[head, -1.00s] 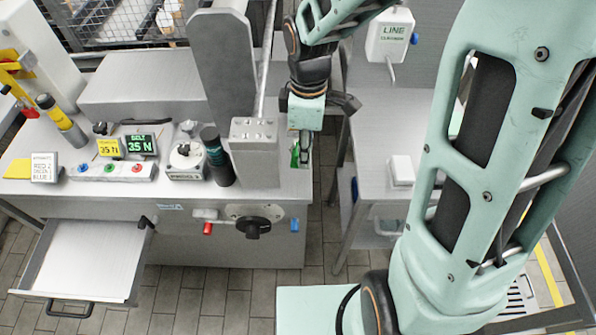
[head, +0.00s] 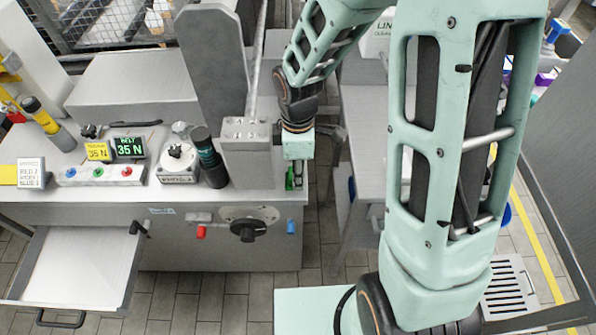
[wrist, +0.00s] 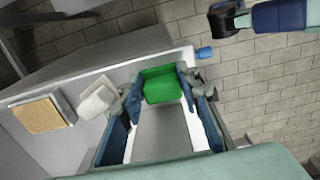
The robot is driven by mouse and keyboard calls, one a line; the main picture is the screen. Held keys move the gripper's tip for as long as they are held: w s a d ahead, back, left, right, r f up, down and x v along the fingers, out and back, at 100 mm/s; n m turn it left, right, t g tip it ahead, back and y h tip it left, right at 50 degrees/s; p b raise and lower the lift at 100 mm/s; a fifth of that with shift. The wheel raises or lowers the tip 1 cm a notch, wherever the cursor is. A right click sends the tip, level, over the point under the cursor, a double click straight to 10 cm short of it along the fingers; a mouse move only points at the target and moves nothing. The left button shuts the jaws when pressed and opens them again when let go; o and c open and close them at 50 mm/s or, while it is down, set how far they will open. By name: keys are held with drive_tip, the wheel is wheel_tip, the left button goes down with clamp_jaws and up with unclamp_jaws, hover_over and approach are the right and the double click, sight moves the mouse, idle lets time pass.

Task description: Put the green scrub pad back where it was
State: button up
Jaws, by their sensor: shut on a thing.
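The green scrub pad (wrist: 162,85) is between the two fingers of my gripper (wrist: 160,92) in the wrist view, and the gripper is shut on it. In the head view only a small green part of the pad (head: 290,179) shows. There my gripper (head: 295,178) points down at the right end of the steel bench (head: 215,262), beside the grey block (head: 247,165). The gripper's wrist hides most of the pad. I cannot tell whether the pad touches the bench.
A tan pad (wrist: 40,115) and a whitish block (wrist: 97,100) lie left of my fingers in the wrist view. A dark cylinder (head: 209,160) stands left of the grey block. A drawer (head: 80,265) hangs open. A second steel table (head: 370,150) stands right, across a gap.

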drive_tip(key=o, duration=0.7)
drive_tip(key=shift+f, duration=0.15)
drive_tip(key=shift+c, duration=0.2)
drive_tip(key=o, duration=0.4)
drive_tip(key=shift+o, duration=0.2)
wheel_tip(320, 180, up, 12)
drive_tip(key=p, duration=0.1)
drive_tip(key=shift+r+p, duration=0.25)
drive_tip(key=shift+p, duration=0.1)
drive_tip(key=shift+w, duration=0.1)
